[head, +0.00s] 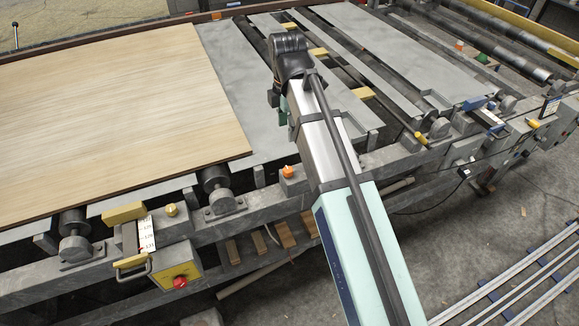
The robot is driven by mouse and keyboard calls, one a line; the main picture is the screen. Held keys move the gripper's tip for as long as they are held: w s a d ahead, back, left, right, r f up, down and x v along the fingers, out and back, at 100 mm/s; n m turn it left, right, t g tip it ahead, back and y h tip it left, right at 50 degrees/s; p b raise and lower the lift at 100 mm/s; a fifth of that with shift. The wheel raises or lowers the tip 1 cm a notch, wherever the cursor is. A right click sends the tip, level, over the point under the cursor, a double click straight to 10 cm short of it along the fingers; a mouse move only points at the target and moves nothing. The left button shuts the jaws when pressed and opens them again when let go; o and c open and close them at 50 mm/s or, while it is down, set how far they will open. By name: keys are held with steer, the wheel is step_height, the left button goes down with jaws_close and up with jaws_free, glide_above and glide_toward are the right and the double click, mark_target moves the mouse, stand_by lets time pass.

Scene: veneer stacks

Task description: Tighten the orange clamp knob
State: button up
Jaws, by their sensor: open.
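A small orange knob (288,171) sits on a dark block on the grey front rail of the conveyor frame, just left of my arm. It looks upright and nothing touches it. My arm rises from the bottom right of the head view and bends at a black sleeve above the slatted bed. The part beyond the bend is mostly hidden behind the arm, and my gripper does not show. Its distance from the knob cannot be told.
A large wood veneer sheet (110,115) lies on the left of the bed. A yellow box with a red button (180,282) and a scale plate (147,233) are at the front left. Rollers and levers line the rail. Floor rails (520,275) lie bottom right.

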mark_target(288, 169)
step_height(288, 169, down, 16)
steer(key=shift+f+p, duration=0.2)
steer(key=shift+p, duration=0.8)
jaws_close()
